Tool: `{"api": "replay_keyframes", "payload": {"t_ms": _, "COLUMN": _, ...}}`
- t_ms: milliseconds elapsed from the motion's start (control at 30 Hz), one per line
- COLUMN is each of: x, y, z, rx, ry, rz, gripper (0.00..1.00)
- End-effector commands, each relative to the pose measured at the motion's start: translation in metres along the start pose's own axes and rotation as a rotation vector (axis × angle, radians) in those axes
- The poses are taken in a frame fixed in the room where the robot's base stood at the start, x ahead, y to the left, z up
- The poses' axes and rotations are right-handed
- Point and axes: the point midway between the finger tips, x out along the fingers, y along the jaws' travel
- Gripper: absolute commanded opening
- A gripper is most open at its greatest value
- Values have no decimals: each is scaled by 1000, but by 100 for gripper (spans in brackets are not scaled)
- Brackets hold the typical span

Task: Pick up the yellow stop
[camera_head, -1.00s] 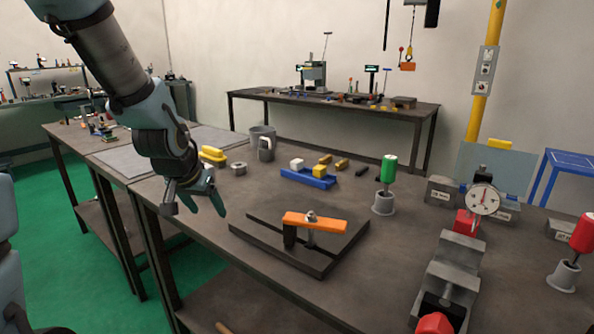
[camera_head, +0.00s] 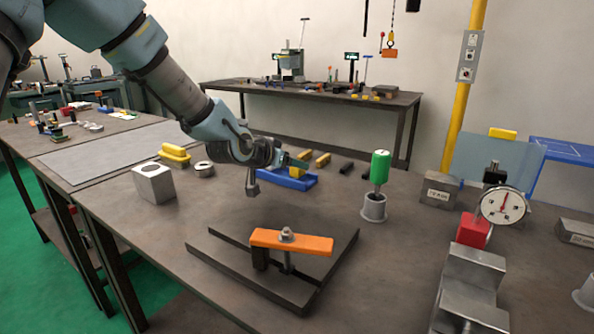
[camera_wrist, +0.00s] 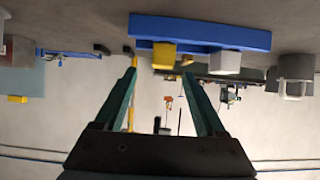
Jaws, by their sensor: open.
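In the wrist view, a blue tray (camera_wrist: 200,32) holds a small yellow block (camera_wrist: 164,55) and a white block (camera_wrist: 226,62) side by side. That view appears upside down. My gripper (camera_wrist: 161,70) is open, with the yellow block just ahead of its fingertips, apart from it and in line with the gap. A longer yellow piece (camera_head: 175,154) lies farther left. I cannot tell for certain which yellow piece is the stop.
An orange clamp bar (camera_head: 290,242) stands on a dark plate (camera_head: 215,262) nearer the front. A green-handled tool (camera_head: 380,167) stands in a grey holder to the right. A dial gauge (camera_head: 502,205) is farther right. A grey holed block (camera_head: 153,185) lies left.

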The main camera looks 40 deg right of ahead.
Motion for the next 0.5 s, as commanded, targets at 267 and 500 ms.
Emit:
{"api": "replay_keyframes", "payload": {"t_ms": 267, "x": 35, "y": -3, "z": 2, "rx": -2, "ry": -2, "rz": 1, "gripper": 72}}
{"api": "replay_keyframes", "payload": {"t_ms": 500, "x": 48, "y": -4, "z": 3, "rx": 0, "ry": -1, "rz": -1, "gripper": 72}}
